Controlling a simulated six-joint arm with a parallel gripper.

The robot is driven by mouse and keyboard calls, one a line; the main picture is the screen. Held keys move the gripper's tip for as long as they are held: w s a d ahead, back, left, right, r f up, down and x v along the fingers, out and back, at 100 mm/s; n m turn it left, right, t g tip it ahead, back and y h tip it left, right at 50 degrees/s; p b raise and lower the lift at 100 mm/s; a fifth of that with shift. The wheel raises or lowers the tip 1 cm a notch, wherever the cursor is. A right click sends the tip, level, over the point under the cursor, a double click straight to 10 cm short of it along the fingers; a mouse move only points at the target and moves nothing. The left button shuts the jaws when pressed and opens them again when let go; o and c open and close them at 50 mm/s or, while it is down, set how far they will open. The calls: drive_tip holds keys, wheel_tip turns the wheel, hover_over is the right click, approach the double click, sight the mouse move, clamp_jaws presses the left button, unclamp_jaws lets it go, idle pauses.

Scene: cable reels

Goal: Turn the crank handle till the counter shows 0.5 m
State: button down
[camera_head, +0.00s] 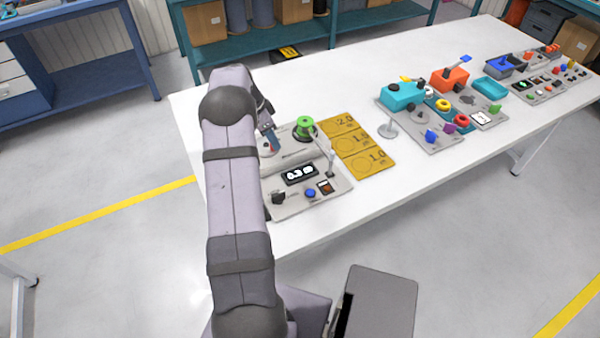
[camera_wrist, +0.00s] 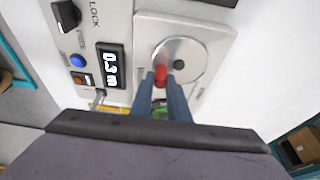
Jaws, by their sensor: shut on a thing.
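The crank is a round silver disc (camera_wrist: 188,50) with a red handle (camera_wrist: 160,74) on the grey cable-reel panel (camera_head: 290,208). My gripper (camera_wrist: 166,84) is shut on the red handle, its blue-grey fingers on either side of it. In the head view my gripper (camera_head: 267,134) is at the panel's left side, partly hidden by my arm. The counter (camera_wrist: 110,67) has white digits on black and appears to read 0.3 m. It also shows in the head view (camera_head: 300,174). A green reel (camera_head: 305,125) stands at the panel's far side.
The panel also carries a black lock knob (camera_wrist: 66,14), a blue button (camera_wrist: 78,61), an orange-lit switch (camera_wrist: 82,79) and an upright lever (camera_head: 331,160). Yellow numbered plates (camera_head: 366,147) lie to its right. Other device panels (camera_head: 437,142) stand farther right on the white table (camera_head: 330,222).

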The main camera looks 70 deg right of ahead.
drive_tip(key=shift+w+a+b, duration=0.3)
drive_tip(key=shift+w+a, duration=0.1)
drive_tip(key=shift+a, duration=0.2)
drive_tip(key=shift+w+a, duration=0.35)
drive_tip(key=shift+w, duration=1.05)
drive_tip(key=shift+w+d, duration=0.4)
drive_tip(key=shift+w, duration=0.3)
drive_tip(key=c, duration=1.7)
unclamp_jaws()
drive_tip(key=shift+c, duration=0.2)
wheel_tip(320, 180, up, 7)
drive_tip(key=p, duration=0.4)
drive_tip(key=shift+p, duration=0.4)
